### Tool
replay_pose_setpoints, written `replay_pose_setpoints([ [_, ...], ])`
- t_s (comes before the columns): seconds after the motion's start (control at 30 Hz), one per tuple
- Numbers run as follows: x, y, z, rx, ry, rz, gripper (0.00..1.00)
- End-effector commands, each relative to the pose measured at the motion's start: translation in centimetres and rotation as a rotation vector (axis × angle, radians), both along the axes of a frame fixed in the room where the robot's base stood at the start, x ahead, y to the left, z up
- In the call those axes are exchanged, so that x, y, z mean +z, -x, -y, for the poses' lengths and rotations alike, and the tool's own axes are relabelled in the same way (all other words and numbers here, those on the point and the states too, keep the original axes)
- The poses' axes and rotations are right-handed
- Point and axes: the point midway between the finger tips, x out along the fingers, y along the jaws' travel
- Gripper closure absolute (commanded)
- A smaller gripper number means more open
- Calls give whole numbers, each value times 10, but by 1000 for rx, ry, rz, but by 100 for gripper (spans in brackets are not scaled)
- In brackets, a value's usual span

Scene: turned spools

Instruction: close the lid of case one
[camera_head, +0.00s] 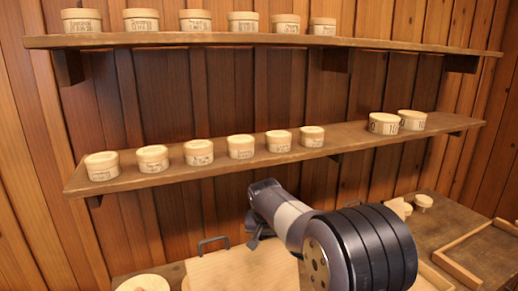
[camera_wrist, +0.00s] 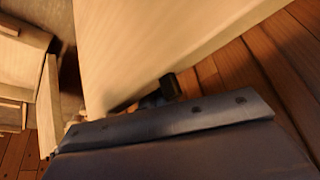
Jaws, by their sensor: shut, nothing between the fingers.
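A pale wooden panel (camera_head: 235,268), which looks like a case lid, stands at the bottom of the head view, with a dark bar handle (camera_head: 213,241) at its upper left edge. Its lower part is cut off by the frame, and I cannot read which case it belongs to. A large pale wooden panel (camera_wrist: 150,45) fills the upper middle of the wrist view. My gripper (camera_head: 256,240) is shut and empty at the panel's upper right, mostly hidden by my arm. In the wrist view its dark tip (camera_wrist: 165,92) is close against the panel's lower edge; contact is unclear.
Two wall shelves, upper (camera_head: 260,40) and lower (camera_head: 235,155), hold several round labelled boxes above my arm. A wooden tray (camera_head: 480,250) lies on the bench at right, with small turned pieces (camera_head: 423,201) behind it. A round pale lid (camera_head: 143,284) is at bottom left.

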Motion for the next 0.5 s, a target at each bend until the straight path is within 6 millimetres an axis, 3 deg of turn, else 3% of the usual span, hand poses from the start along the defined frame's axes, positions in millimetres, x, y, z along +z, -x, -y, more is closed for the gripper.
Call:
replay_pose_setpoints([
  [0.5,-11,13,6,-1,6,-24,100],
])
